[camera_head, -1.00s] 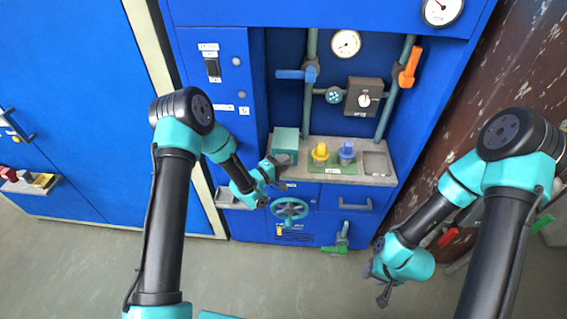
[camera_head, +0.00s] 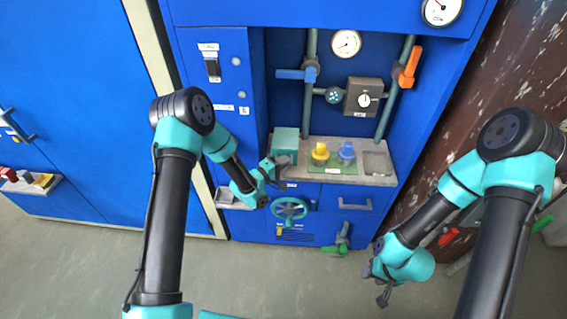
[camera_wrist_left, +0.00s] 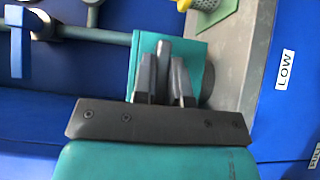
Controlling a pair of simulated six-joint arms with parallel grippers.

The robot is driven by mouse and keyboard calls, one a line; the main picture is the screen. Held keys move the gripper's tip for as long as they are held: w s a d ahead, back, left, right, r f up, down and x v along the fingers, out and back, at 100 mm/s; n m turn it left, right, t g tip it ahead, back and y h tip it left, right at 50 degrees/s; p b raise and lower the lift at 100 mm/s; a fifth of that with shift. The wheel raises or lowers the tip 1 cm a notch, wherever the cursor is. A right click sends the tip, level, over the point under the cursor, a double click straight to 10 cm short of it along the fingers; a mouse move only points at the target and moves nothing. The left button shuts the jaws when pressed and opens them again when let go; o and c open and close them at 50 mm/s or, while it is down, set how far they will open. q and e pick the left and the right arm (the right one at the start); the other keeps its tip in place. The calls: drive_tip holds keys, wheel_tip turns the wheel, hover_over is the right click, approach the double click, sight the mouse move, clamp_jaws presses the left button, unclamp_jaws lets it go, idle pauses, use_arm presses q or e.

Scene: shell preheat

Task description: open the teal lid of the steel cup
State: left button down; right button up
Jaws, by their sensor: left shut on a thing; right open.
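The teal lid (camera_head: 286,138) is at the left end of the grey shelf, and its flat square face shows. It also shows in the left wrist view (camera_wrist_left: 143,46). My left gripper (camera_head: 283,161) is at the lid's front edge. In the wrist view its fingers (camera_wrist_left: 166,68) are shut on a narrow grey piece in front of the lid, which looks like its handle. The steel cup is mostly hidden; a dark rounded edge (camera_wrist_left: 208,84) beside the lid may be part of it. My right gripper (camera_head: 382,285) is open and empty, low at the right, away from the shelf.
On the shelf, a yellow piece (camera_head: 320,151) and a blue piece (camera_head: 346,151) stand on a green mat (camera_head: 331,170). A shallow tray (camera_head: 376,163) is at right. A teal handwheel (camera_head: 290,208) is below. Pipes with a blue handle (camera_head: 289,74) and an orange handle (camera_head: 409,66) rise behind.

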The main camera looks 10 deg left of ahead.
use_arm(q)
drive_tip(key=shift+n+g+y, duration=0.3)
drive_tip(key=shift+n+g, duration=0.1)
drive_tip(key=shift+n, duration=0.1)
drive_tip(key=r, duration=0.1)
drive_tip(key=w+r, duration=0.1)
drive_tip(key=r, duration=0.2)
drive_tip(key=shift+w+r, duration=0.1)
drive_tip(key=shift+w, duration=0.2)
drive_tip(key=c, duration=1.2)
unclamp_jaws()
drive_tip(key=shift+o, duration=0.2)
drive_tip(key=shift+s+a, duration=0.1)
drive_tip(key=shift+a, duration=0.05)
drive_tip(key=v, duration=1.7)
drive_tip(key=shift+s, duration=0.15)
